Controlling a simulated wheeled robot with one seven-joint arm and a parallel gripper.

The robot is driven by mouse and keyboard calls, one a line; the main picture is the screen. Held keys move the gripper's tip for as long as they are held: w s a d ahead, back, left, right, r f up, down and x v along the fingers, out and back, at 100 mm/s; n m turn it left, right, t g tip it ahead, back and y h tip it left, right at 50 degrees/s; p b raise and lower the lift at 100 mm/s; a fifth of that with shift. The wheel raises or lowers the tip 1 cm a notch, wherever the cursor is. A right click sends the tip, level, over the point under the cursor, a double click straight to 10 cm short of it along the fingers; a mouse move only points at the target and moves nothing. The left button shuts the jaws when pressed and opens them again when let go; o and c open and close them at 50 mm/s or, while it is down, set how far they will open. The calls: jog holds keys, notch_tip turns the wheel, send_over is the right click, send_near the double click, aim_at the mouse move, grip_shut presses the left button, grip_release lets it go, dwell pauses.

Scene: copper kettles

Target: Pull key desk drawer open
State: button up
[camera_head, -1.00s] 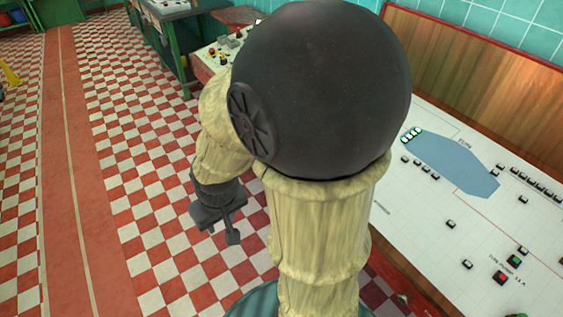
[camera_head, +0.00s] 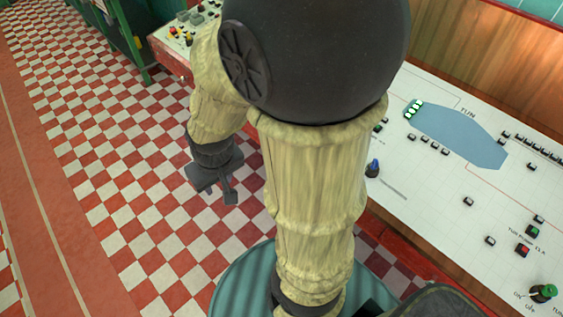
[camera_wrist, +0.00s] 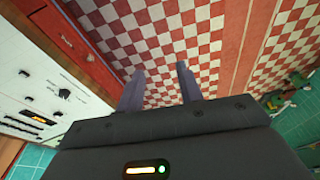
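My gripper (camera_head: 213,188) hangs over the checkered floor in the head view, left of the control desk (camera_head: 450,185). In the wrist view the two fingers of my gripper (camera_wrist: 160,70) stand apart with only floor between them. The desk's red-brown front (camera_wrist: 62,35) is at the upper left of the wrist view, apart from the fingers. A small dark spot shows on that front; I cannot tell whether it is a knob or keyhole. I cannot make out the key desk drawer for certain. My arm hides part of the desk in the head view.
The desk top carries several small buttons, a blue knob (camera_head: 373,168) and a green knob (camera_head: 543,292). A green-framed stand (camera_head: 125,40) is at the upper left. Red and white checkered floor (camera_head: 110,150) lies open to the left.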

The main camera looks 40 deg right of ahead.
jog(key=shift+o, duration=0.2)
jog(key=shift+s, duration=0.1)
jog(key=o, duration=0.3)
jog(key=w+d+f+m+t+h+b, duration=0.2)
jog(key=w+f+m+t+h+b, duration=0.5)
jog(key=w+f, duration=1.15)
jog(key=w+d+f+m+g+h+b, duration=0.2)
jog(key=d+f+m+g+b, duration=0.1)
jog(key=d+f+m+b, duration=0.3)
jog(key=s+d+f+m+g+h+b, duration=0.3)
jog(key=s+f+m+g+h, duration=0.1)
jog(key=s+f+h, duration=0.3)
jog(key=shift+s+d+f+g+h+b, duration=0.4)
jog(key=shift+s+g+h, duration=0.3)
jog(key=shift+s+h, duration=0.35)
